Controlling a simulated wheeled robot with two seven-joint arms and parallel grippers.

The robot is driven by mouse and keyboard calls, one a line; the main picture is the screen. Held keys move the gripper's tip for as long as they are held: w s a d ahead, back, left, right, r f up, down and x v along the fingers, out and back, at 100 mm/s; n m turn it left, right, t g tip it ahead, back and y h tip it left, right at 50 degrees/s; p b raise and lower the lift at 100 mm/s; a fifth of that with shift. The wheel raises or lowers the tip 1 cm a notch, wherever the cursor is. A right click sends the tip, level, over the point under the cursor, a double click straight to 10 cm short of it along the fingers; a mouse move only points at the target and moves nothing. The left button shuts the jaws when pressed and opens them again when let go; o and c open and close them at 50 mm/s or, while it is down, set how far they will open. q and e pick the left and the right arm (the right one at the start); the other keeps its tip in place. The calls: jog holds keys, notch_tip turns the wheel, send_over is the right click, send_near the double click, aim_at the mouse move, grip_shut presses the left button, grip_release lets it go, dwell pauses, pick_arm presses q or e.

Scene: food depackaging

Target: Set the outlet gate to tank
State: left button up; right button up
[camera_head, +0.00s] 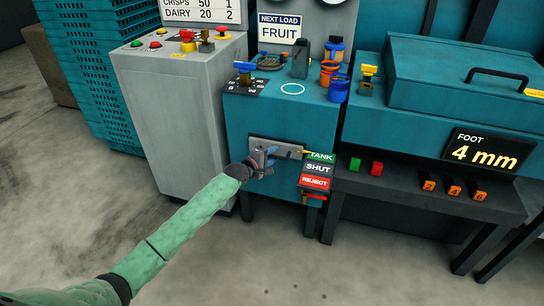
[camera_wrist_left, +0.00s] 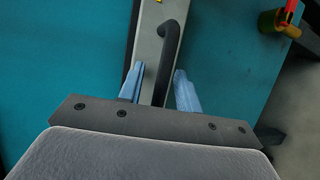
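The outlet gate is a grey plate (camera_head: 289,150) with a black bar handle (camera_wrist_left: 166,62), on the front of the teal cabinet. A label stack beside it reads TANK (camera_head: 320,157), SHUT (camera_head: 318,169) and REJECT (camera_head: 315,183). A small yellow pointer (camera_head: 306,152) at the plate's right end is level with TANK. My left gripper (camera_head: 266,157) is at the plate. In the left wrist view its blue fingers (camera_wrist_left: 160,88) stand apart on either side of the handle's lower end, with gaps visible. My right gripper is not in view.
Green (camera_head: 355,164) and red (camera_head: 376,168) buttons are to the right. A grey control console (camera_head: 165,120) stands left.

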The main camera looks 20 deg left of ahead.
pick_arm(q)
jog(key=shift+s, duration=0.1)
jog(key=shift+s+a, duration=0.15)
jog(key=shift+s, duration=0.1)
jog(key=v, duration=0.7)
jog(key=shift+r, duration=0.1)
